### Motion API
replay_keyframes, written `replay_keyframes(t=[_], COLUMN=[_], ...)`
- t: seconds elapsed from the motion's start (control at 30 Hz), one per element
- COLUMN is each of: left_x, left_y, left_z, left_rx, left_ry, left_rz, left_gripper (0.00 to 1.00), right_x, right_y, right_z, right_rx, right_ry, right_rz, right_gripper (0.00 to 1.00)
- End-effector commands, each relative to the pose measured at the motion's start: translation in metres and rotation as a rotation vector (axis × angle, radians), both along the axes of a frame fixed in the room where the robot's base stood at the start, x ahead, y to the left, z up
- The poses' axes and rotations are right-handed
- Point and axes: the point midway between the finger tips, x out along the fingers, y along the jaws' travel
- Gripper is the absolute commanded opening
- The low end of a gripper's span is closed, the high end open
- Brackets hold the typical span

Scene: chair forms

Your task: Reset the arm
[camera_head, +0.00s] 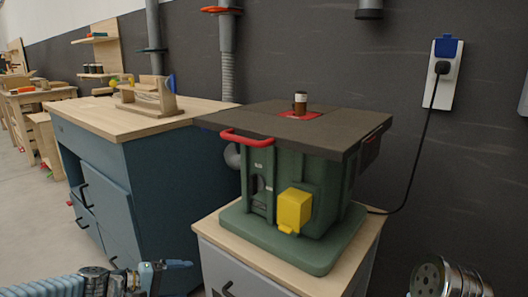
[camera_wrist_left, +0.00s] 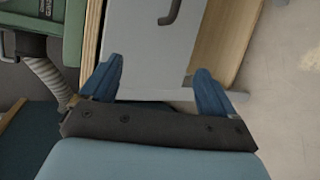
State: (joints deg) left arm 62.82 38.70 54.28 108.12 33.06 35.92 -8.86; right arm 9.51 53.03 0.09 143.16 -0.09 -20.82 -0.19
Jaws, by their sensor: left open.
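My left gripper (camera_head: 166,268) is low at the bottom of the head view, in front of the blue cabinet and left of the grey cabinet. In the left wrist view its two blue fingers (camera_wrist_left: 158,88) are spread apart with nothing between them. Part of my right arm (camera_head: 445,280) shows at the bottom right corner of the head view. The right gripper itself is out of sight.
A green machine (camera_head: 320,190) with a dark top stands on a grey cabinet (camera_head: 255,272) with a wooden top. A blue cabinet (camera_head: 150,170) bears a wooden piece (camera_head: 150,98). A cable hangs from a wall socket (camera_head: 443,72). Floor (camera_head: 30,215) shows clear at left.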

Motion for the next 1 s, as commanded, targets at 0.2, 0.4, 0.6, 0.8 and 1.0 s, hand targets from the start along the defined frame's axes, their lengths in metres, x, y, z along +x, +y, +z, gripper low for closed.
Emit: replay_keyframes(t=[0.2,0.4,0.6,0.8,1.0], left_x=[-0.067,-0.176,-0.269,-0.25,-0.244], left_y=[-0.069,-0.098,-0.085,-0.1,-0.106], left_z=[-0.156,-0.266,-0.312,-0.27,-0.262], left_rx=[0.256,0.554,0.793,0.853,0.86], left_ry=[0.208,0.29,0.26,0.129,0.098], left_rz=[-0.103,-0.26,-0.419,-0.47,-0.482], left_gripper=[0.89,0.89,0.89,0.89,0.89], right_x=[0.0,0.0,0.0,-0.003,-0.004], right_y=[0.0,0.0,0.0,0.006,0.008], right_z=[0.0,0.0,0.0,0.025,0.027], right_rx=[0.0,0.0,0.0,0.01,0.012], right_ry=[0.0,0.0,0.0,0.005,0.007], right_rz=[0.0,0.0,0.0,0.011,0.015], right_gripper=[0.0,0.0,0.0,0.0,0.0])
